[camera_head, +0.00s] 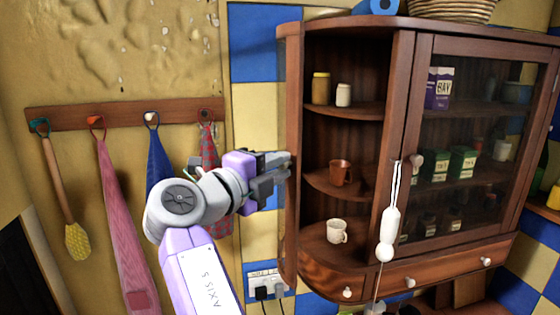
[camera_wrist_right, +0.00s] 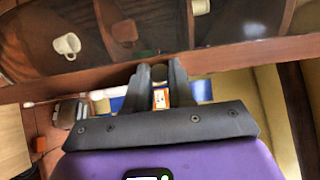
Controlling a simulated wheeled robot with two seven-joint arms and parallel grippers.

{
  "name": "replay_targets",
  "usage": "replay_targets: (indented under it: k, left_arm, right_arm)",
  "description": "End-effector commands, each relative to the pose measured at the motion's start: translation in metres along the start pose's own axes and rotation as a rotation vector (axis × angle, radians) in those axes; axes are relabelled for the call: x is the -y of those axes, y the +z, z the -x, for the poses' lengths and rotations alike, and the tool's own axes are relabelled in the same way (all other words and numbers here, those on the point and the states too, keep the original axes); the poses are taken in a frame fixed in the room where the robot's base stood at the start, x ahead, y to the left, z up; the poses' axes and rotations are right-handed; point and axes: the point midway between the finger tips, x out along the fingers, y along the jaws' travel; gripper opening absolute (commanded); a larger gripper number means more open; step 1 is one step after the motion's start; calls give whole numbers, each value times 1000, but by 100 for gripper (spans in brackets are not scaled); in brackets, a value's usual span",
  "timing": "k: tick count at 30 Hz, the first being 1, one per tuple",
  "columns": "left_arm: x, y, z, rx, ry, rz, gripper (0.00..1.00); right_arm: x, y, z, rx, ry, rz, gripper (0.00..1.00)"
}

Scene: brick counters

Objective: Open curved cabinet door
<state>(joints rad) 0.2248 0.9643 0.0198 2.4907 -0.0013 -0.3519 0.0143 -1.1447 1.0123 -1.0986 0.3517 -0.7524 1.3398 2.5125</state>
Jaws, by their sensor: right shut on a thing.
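The wooden wall cabinet (camera_head: 405,60) fills the right of the head view. Its curved door (camera_head: 291,110) stands swung open at the cabinet's left side, seen nearly edge-on, and the rounded shelves behind it are exposed. My right gripper (camera_head: 284,165) is at the door's edge, about mid-height, shut on the door; its exact hold is partly hidden. In the right wrist view my gripper's fingers (camera_wrist_right: 160,75) meet the door's wooden frame (camera_wrist_right: 60,83), with glass beyond it. No door knob shows between the fingers. My left gripper is not in view.
A brown mug (camera_head: 341,172), a white mug (camera_head: 337,231) and two jars stand on the open shelves. A white pull-cord (camera_head: 389,225) hangs in front of the cabinet. Cloths and a brush hang from a hook rail (camera_head: 75,117) at left. A socket (camera_head: 263,283) sits below.

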Motion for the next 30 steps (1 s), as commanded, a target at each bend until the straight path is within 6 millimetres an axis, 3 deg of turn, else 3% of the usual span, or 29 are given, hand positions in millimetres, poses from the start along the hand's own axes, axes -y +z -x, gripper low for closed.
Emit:
replay_targets:
  k: [15,16,20,30]
  left_arm:
    - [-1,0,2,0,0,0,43]
    - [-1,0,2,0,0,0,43]
    - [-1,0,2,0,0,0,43]
    - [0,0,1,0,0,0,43]
  right_arm:
    - [0,-1,0,-12,-1,1,0]
    - [0,-1,0,-13,-1,1,27]
    - [0,0,0,-12,-1,1,47]
    - [0,0,4,-9,-1,1,48]
